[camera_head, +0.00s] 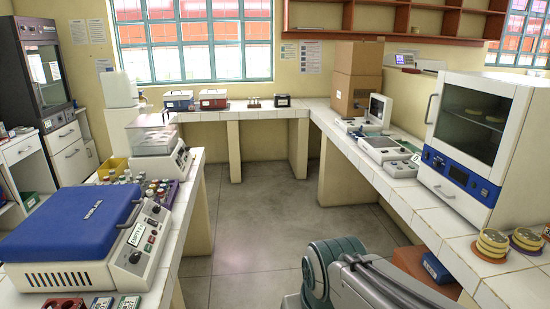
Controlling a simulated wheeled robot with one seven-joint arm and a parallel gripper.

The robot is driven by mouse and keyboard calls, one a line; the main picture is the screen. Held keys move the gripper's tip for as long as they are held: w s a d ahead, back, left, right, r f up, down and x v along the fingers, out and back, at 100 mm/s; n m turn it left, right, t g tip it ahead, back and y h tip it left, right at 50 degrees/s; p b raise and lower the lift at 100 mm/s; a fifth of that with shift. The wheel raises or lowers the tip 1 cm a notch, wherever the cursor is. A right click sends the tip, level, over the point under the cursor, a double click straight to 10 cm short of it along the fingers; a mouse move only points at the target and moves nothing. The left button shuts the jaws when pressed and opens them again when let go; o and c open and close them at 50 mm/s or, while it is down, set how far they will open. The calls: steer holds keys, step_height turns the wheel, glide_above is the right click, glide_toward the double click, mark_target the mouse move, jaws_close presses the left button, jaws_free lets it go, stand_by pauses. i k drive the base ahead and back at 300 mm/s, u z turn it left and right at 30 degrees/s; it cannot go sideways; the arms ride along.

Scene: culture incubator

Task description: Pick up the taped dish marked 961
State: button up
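Two small stacks of round yellow dishes stand on the right counter (440,235) in front of the incubator: a left stack (492,242) and a right stack (527,239). The left stack sits on an orange-brown base, the right one on a purple base. Part of another item shows at the right picture edge. I cannot read 961 or make out tape on any dish. The white incubator (511,192) has its glass door shut, with pale dishes (474,113) dimly visible on a shelf inside. My arm shows at the bottom middle, but my gripper is not in view.
A blue-lidded centrifuge (70,225) and tube racks fill the left bench. Instruments (385,148) and cardboard boxes (356,80) stand farther along the right counter. A brown box with a blue item (435,267) is below the counter edge. The middle floor (265,220) is clear.

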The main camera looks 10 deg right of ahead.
mark_target(527, 236)
steer(key=z, duration=0.3)
steer(key=i, duration=1.55)
steer(key=z, duration=1.1)
steer(key=i, duration=0.9)
steer(key=z, duration=1.65)
steer(key=i, duration=0.6)
steer(key=z, duration=0.5)
